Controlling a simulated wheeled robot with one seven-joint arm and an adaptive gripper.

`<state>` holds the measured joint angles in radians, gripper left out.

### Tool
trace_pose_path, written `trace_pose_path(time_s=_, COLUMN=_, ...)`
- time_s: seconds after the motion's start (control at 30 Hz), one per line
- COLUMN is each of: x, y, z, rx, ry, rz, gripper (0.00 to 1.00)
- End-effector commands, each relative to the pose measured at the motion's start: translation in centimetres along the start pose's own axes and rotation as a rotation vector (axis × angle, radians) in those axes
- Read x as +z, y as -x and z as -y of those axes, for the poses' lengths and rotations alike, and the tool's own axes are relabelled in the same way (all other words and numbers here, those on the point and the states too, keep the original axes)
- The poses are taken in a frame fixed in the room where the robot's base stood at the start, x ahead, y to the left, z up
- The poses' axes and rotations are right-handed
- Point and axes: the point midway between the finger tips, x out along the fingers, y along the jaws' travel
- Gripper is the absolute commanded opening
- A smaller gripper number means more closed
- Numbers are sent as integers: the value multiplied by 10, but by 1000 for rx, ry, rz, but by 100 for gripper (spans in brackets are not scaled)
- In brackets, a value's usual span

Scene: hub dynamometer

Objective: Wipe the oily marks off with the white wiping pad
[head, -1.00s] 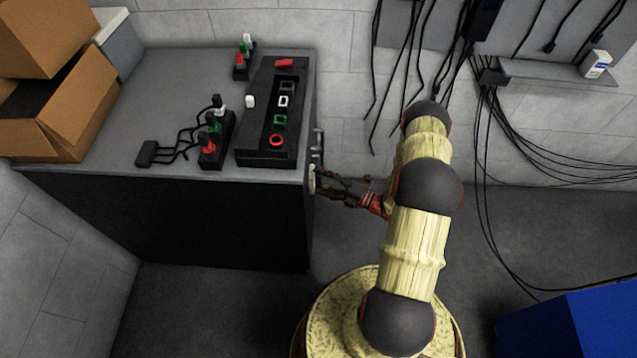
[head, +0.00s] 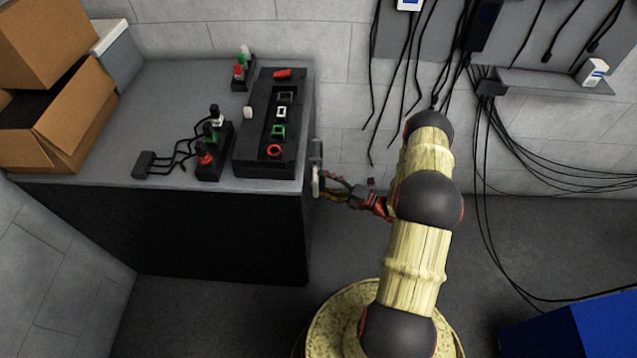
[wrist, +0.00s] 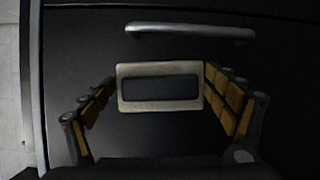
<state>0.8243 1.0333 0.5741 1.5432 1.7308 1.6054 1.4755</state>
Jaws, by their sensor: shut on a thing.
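The white wiping pad (wrist: 159,87) shows in the wrist view as a pale rounded frame with a dark middle, between my gripper's (wrist: 158,90) two yellow-padded fingers. My gripper is shut on it. In the head view, my gripper (head: 335,189) is at the right side of the grey bench, and a pale edge of the pad (head: 316,182) shows against or very near that side. In the wrist view the dark bench side (wrist: 120,50) fills most of the background. I cannot make out any oily marks; the pad and fingers hide part of the panel.
A grey bar handle (wrist: 190,32) sits on the dark panel above the pad. On the bench top are a black box with coloured shapes (head: 245,150), a connector block with cables (head: 213,160) and an open cardboard box (head: 70,125). A blue box (head: 590,325) stands at lower right.

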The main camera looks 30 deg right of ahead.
Motion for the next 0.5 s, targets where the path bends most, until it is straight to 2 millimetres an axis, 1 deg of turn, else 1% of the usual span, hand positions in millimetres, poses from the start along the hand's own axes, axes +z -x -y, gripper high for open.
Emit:
trace_pose_path(time_s=0.3, x=12, y=28, z=0, rx=0, ry=1, rz=2, gripper=66)
trace_pose_path(time_s=0.5, x=16, y=39, z=0, rx=0, ry=1, rz=1, gripper=66)
